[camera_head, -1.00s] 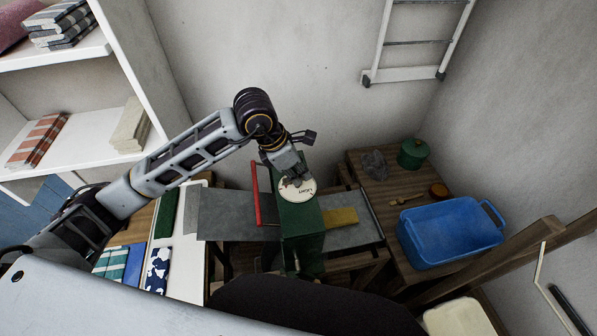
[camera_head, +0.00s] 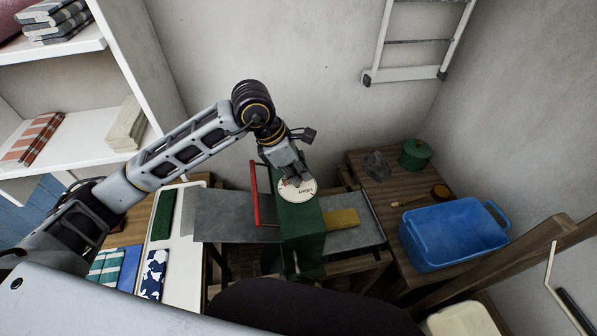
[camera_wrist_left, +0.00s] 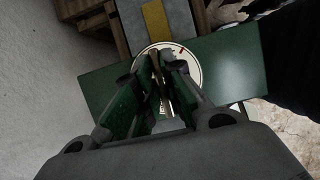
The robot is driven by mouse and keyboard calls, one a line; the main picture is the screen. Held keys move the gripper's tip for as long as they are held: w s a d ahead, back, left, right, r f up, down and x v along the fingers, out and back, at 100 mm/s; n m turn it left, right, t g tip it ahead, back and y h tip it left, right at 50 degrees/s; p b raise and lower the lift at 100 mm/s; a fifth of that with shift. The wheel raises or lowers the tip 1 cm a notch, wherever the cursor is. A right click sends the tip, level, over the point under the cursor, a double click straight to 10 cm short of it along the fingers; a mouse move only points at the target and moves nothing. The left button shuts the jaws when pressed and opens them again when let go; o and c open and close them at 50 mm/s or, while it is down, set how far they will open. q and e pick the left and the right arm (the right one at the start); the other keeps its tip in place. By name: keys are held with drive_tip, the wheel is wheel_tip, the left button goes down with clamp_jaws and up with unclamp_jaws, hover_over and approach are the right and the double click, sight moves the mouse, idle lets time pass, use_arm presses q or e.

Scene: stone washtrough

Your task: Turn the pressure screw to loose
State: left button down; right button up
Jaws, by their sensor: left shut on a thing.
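The green mangle body (camera_head: 303,246) stands in the middle of the head view, with a round white dial (camera_head: 308,187) on its top. The dial carries dark lettering that looks like "LIGHT". My left gripper (camera_head: 293,181) points down onto the dial and is shut on the pressure screw's handle. In the left wrist view the handle (camera_wrist_left: 160,88) is a thin brownish bar standing between the two fingers. The white dial (camera_wrist_left: 190,66) shows a small red mark there. The fingers hide part of the dial, so I cannot tell the exact setting. My right gripper is out of view.
A red bar (camera_head: 255,197) stands at the mangle's left side. Grey boards (camera_head: 225,216) extend left and right, with a yellow cloth (camera_head: 341,218) on the right. A blue tub (camera_head: 455,237) and a green pot (camera_head: 415,154) stand on the right table. White shelves (camera_head: 85,140) are at left.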

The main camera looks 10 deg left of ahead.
use_arm(q)
drive_tip(key=c, duration=1.5)
unclamp_jaws()
drive_tip(key=shift+a+r, duration=0.1)
drive_tip(key=shift+r, duration=0.05)
drive_tip(key=shift+v, duration=5.85)
